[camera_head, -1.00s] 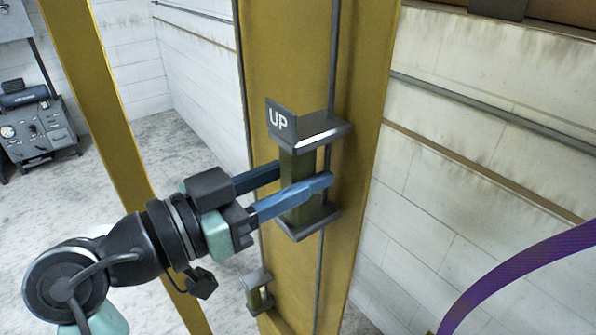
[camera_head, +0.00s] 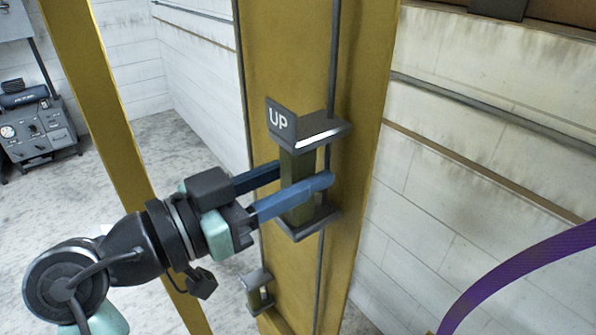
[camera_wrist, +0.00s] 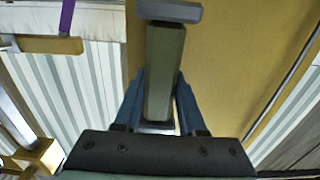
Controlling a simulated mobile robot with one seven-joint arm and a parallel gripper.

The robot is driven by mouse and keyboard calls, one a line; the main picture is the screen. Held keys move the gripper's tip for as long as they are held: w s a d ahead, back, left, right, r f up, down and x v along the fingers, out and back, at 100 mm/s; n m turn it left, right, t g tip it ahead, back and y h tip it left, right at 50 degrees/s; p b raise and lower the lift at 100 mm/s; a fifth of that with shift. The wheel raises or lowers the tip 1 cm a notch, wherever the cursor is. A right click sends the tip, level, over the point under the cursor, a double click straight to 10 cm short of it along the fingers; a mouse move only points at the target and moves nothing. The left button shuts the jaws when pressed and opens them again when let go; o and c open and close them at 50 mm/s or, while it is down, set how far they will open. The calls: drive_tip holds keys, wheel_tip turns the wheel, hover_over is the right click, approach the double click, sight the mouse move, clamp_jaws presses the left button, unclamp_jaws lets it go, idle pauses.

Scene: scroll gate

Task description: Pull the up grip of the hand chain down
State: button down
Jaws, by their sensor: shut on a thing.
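The up grip (camera_head: 297,190) is an olive upright bar between two grey end plates, with a dark "UP" sign (camera_head: 281,122) at its top left. It hangs on the hand chain (camera_head: 331,75), in front of a yellow column. My gripper (camera_head: 300,180) has its blue fingers on either side of the bar, between the two plates, and is shut on it. In the wrist view the olive bar (camera_wrist: 164,70) stands between the two fingers (camera_wrist: 158,100), with the grey plate above. The far finger is partly hidden behind the bar.
A second, smaller grip (camera_head: 258,290) sits lower on the left chain line. The yellow column (camera_head: 360,130) rises close behind the grip. A purple curved band (camera_head: 510,265) is at the lower right. A grey machine (camera_head: 38,130) stands far left. Floor between is clear.

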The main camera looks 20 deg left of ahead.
wheel_tip(320, 180, down, 53)
drive_tip(key=b, duration=4.7)
drive_tip(key=shift+a, duration=0.1)
drive_tip(key=c, duration=0.6)
unclamp_jaws()
drive_tip(key=shift+c, duration=0.2)
drive_tip(key=shift+o, duration=0.8)
drive_tip(key=shift+r, duration=0.2)
drive_tip(key=p+v, duration=0.1)
drive_tip(key=v, duration=1.2)
drive_tip(key=shift+p, duration=0.35)
